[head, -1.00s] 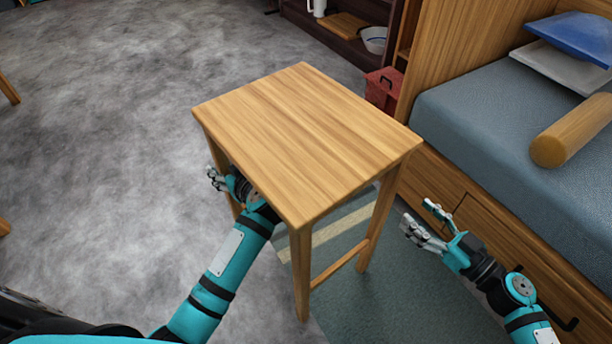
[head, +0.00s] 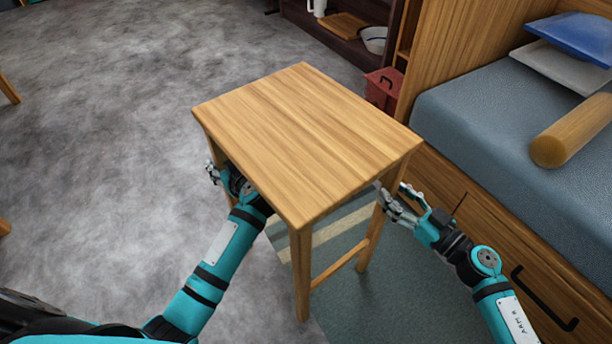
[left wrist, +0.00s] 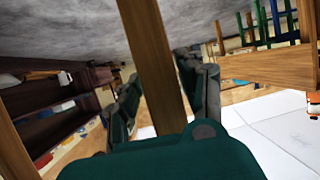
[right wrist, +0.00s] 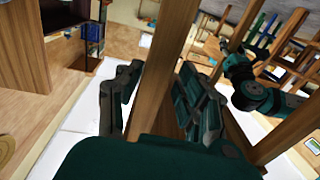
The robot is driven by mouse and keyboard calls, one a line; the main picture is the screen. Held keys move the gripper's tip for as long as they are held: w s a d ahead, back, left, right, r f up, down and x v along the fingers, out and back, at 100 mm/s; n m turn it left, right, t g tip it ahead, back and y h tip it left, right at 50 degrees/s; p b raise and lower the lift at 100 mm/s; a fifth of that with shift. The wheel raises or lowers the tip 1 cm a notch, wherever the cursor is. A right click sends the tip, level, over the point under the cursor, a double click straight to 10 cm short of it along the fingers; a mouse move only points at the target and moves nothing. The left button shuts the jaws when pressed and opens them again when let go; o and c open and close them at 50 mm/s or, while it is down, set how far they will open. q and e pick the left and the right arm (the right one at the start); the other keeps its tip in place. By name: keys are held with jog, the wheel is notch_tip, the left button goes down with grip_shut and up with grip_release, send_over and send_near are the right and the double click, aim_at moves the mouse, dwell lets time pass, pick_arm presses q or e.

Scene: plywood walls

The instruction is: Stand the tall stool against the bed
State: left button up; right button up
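The tall stool (head: 305,140) has a square light-wood top and stands upright on the floor, a short way left of the bed (head: 500,130). My left gripper (head: 226,178) is under the top's left side. Its fingers are on either side of a stool leg, which shows in the left wrist view (left wrist: 155,60); they look open. My right gripper (head: 398,203) is at the stool's right leg, between stool and bed. Its spread fingers flank that leg in the right wrist view (right wrist: 165,60). Firm contact cannot be told in either wrist view.
A green striped rug (head: 385,285) lies under the stool's right side. A red box (head: 384,87) stands behind the stool beside the bed's end. A dark shelf (head: 345,35) stands at the back. Grey floor (head: 110,130) is clear on the left.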

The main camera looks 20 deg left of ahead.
pick_arm(q)
jog(key=c, duration=0.7)
pick_arm(e)
jog(key=c, duration=0.7)
pick_arm(q)
jog(key=shift+d, duration=0.1)
pick_arm(e)
jog(key=shift+s, duration=0.1)
jog(key=shift+a, duration=0.1)
